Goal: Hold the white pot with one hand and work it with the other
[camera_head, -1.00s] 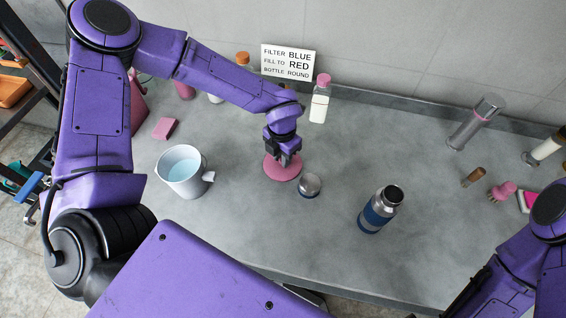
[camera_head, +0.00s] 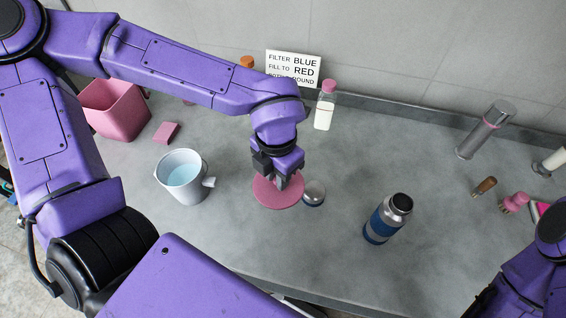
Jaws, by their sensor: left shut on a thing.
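The white pot (camera_head: 184,187) stands upright on the counter at left, with pale blue liquid inside and a short stub on its right side. My left gripper (camera_head: 285,182) is right of the pot and apart from it. It is shut on a flat pink disc (camera_head: 268,193), though the fingers hide the exact place of contact. Whether the disc is clear of the counter is hard to tell. My right arm shows at the lower right edge; its gripper is not visible.
A small silver and blue cap (camera_head: 314,193) lies just right of the disc. A blue steel bottle (camera_head: 384,222) stands further right. A pink bin (camera_head: 113,112), a pink block (camera_head: 167,132), a white bottle (camera_head: 324,110) and a sign (camera_head: 293,64) are behind.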

